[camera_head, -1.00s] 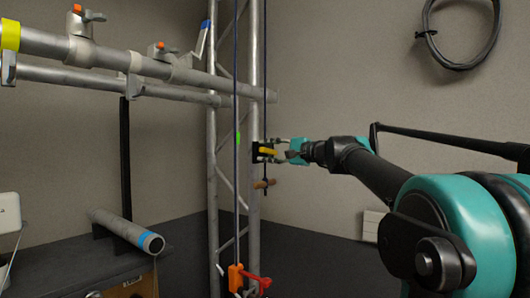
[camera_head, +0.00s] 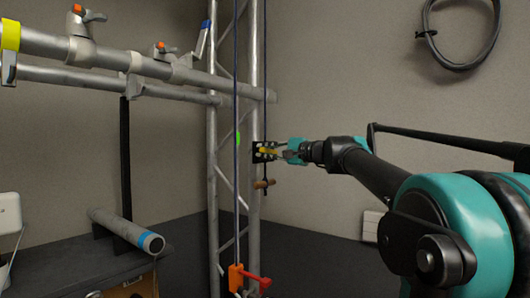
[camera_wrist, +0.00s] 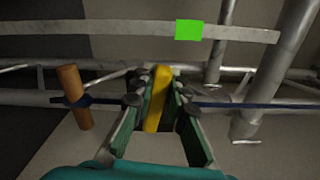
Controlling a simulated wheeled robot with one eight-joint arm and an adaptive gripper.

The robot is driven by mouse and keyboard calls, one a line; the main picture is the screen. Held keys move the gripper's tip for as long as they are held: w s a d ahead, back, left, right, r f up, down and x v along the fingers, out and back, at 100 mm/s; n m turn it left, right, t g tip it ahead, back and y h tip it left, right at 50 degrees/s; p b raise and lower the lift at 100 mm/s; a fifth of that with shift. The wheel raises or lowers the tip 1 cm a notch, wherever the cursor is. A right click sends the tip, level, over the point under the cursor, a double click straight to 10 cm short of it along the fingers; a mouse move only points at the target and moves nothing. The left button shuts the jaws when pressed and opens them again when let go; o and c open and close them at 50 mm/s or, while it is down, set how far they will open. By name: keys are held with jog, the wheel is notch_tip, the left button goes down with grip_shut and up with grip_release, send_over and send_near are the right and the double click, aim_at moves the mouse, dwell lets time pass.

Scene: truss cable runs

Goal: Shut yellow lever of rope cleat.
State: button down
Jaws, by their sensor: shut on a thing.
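The yellow lever (camera_head: 266,150) sits on the dark rope cleat (camera_head: 257,152), which is fixed to the truss upright at mid-height. In the wrist view, the yellow lever (camera_wrist: 157,98) stands out between my two green fingers, which are shut on it. My gripper (camera_head: 277,151) reaches the lever from the right in the head view; its fingertips also show in the wrist view (camera_wrist: 160,102). The dark blue rope (camera_wrist: 222,105) passes through the cleat. Most of the cleat body is hidden behind the fingers and lever in the wrist view.
A wooden toggle (camera_head: 264,184) hangs on the rope just below the cleat. The truss (camera_head: 212,120) and horizontal pipes (camera_head: 130,62) stand left of my gripper. An orange and red clamp (camera_head: 237,277) is low on the truss.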

jog(key=shift+f+n, duration=0.5)
jog(key=shift+n, duration=0.6)
jog(key=c, duration=1.5)
grip_release()
jog(key=v, duration=1.2)
jog(key=shift+s, duration=0.1)
